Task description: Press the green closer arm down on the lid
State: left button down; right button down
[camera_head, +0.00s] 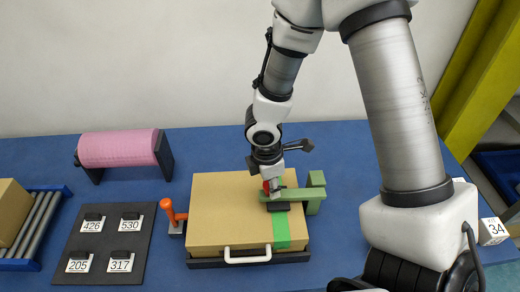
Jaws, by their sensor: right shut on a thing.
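The green closer arm (297,193) reaches left from a green block at the right edge of the box over its tan lid (225,205). A dark pad sits at the front of its left end, over the lid; whether it touches the lid is hard to tell. My right gripper (273,187) points down at the left end of the closer arm and is shut there, with a small red part beside its fingers. The fingertips are small and partly hidden. A green strip (282,231) lies on the lid in front of the pad. My left gripper is not in view.
An orange handle (170,212) stands left of the box, and a white handle (248,256) is on its front. A dark board (106,243) with numbered tags, a pink roll (118,148) and a roller rack (38,228) are farther left. Blue table shows between them.

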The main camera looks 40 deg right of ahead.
jog(key=shift+w+a+f+h, duration=0.1)
jog(key=shift+w+f+h, duration=0.05)
jog(key=shift+f+h, duration=0.2)
jog(key=shift+f+g, duration=0.15)
jog(key=shift+g, duration=0.15)
jog(key=shift+f, duration=0.1)
jog(key=c, duration=0.8)
grip_release()
jog(key=shift+a, duration=0.1)
jog(key=shift+c, duration=0.2)
jog(key=shift+o, duration=0.5)
notch_tip(320, 180, up, 12)
jog(key=a, duration=0.2)
jog(key=shift+w+f, duration=0.15)
jog(key=shift+w, duration=0.3)
